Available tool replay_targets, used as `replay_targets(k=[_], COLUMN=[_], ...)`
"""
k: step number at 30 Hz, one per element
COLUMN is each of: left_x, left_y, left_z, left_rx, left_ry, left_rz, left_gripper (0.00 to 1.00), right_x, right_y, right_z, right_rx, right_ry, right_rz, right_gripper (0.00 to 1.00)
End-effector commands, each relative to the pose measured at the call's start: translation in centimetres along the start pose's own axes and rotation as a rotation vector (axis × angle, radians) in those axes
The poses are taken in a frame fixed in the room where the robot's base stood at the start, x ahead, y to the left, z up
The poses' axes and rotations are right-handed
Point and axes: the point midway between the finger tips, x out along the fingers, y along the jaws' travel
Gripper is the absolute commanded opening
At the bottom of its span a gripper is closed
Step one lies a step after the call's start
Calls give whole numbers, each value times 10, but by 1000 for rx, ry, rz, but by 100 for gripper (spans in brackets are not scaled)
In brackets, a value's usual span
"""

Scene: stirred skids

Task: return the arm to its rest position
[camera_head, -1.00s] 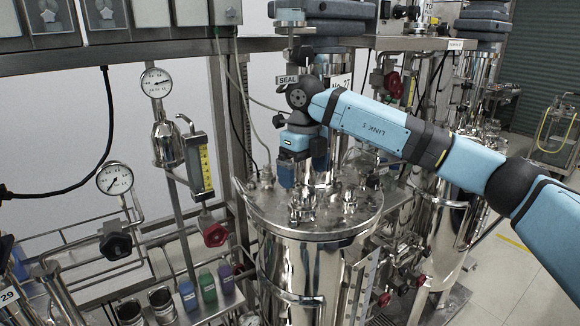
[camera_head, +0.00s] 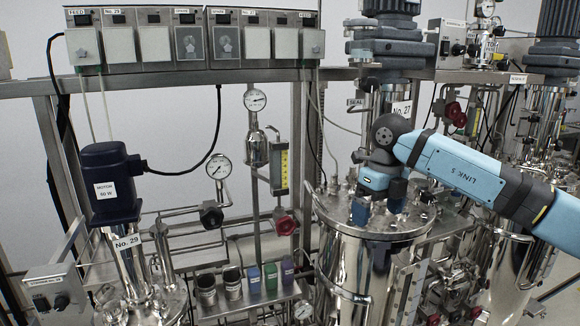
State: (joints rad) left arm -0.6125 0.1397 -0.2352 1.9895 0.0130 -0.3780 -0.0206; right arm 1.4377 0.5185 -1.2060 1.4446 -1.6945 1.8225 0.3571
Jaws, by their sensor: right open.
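My right arm (camera_head: 465,170) comes in from the right edge, blue and dark grey. It ends in my right gripper (camera_head: 379,204), which points down with its two blue fingers apart. No object shows between the fingers. The gripper is in front of the column of vessel No. 27 and overlaps the far part of its shiny round lid (camera_head: 390,228) in the picture. I cannot tell the exact gap to the lid. My left gripper is not in view.
Vessel No. 29 with a dark blue motor (camera_head: 110,185) stands at left. Pressure gauges (camera_head: 219,167), a red valve knob (camera_head: 286,225) and a rack with coloured bottles (camera_head: 270,279) lie between the vessels. A control box (camera_head: 452,40) and steel piping stand behind my arm.

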Motion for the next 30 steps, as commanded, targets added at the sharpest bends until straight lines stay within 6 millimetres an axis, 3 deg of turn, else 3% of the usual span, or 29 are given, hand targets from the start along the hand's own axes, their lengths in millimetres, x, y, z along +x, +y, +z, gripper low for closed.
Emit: replay_targets(k=[1,9,13,18,21,24,30], left_x=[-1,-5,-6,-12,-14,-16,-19], left_y=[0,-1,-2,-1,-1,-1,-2], left_z=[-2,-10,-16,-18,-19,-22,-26], left_rx=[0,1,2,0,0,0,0], left_ry=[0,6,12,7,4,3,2], left_rz=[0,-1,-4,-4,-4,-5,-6], left_gripper=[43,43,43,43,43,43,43], right_x=[21,84,107,117,117,117,136], right_y=[18,108,162,222,241,246,226], right_z=[1,2,-5,-17,-24,-30,-46], right_rx=[-30,-116,-109,5,132,302,763], right_ry=[0,-80,-137,-236,-294,-353,-451], right_rz=[72,489,777,1202,1434,1643,1966], right_gripper=[100,100,100,100,100,100,100])
